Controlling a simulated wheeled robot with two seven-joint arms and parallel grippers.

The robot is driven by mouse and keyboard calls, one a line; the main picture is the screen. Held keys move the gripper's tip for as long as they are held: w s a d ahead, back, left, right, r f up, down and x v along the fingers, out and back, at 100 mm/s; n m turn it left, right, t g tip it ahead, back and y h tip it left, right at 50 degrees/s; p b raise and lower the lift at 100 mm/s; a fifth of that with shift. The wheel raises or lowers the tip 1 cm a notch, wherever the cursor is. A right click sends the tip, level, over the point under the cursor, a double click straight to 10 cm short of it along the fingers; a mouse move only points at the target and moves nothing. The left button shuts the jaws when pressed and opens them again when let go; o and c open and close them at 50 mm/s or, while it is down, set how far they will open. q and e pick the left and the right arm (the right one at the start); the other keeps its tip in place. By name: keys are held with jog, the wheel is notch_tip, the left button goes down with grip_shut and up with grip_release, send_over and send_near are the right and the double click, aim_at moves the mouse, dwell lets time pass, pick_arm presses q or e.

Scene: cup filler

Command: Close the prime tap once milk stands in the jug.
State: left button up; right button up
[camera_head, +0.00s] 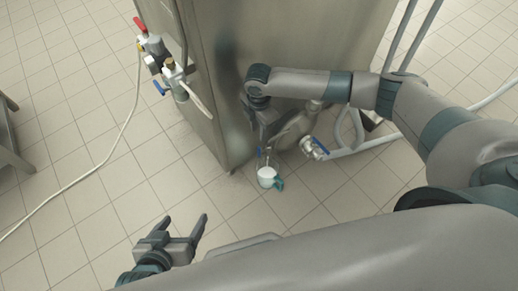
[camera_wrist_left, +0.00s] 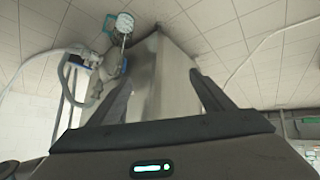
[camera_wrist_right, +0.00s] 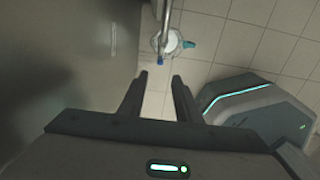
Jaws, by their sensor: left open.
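A white jug (camera_head: 267,181) with a teal handle is by the foot of the steel machine. It also shows in the left wrist view (camera_wrist_left: 124,22) and the right wrist view (camera_wrist_right: 171,43). Its inside looks pale; I cannot tell the milk level. A blue tap handle (camera_wrist_right: 160,61) shows at the jug's edge in the right wrist view. My right gripper (camera_wrist_right: 159,75) is open, with nothing visible between its fingers, close to that handle. In the head view it points down above the jug. My left gripper (camera_head: 188,221) is open and empty over the floor, left of the jug.
The steel machine (camera_head: 235,60) stands at the back centre. Another blue-handled valve (camera_head: 316,147) is right of the jug. Valves with red, yellow and blue handles (camera_head: 160,60) and a pale hose (camera_head: 130,105) are on the left. The tiled floor at left is mostly clear.

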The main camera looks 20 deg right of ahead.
aim_at(259, 148)
notch_tip(259, 148, down, 12)
jog(key=b, duration=0.2)
jog(key=shift+f+b, duration=0.1)
jog(key=shift+b, duration=0.2)
pick_arm(q)
jog(key=w+d+r+t+h, duration=0.2)
jog(key=w+r+t, duration=0.3)
jog(key=r, duration=0.4)
jog(key=shift+w+d+r+t, duration=0.15)
jog(key=shift+w+d+t, duration=0.15)
jog(key=shift+d+t, duration=0.6)
pick_arm(e)
jog(key=shift+f, duration=0.8)
grip_shut()
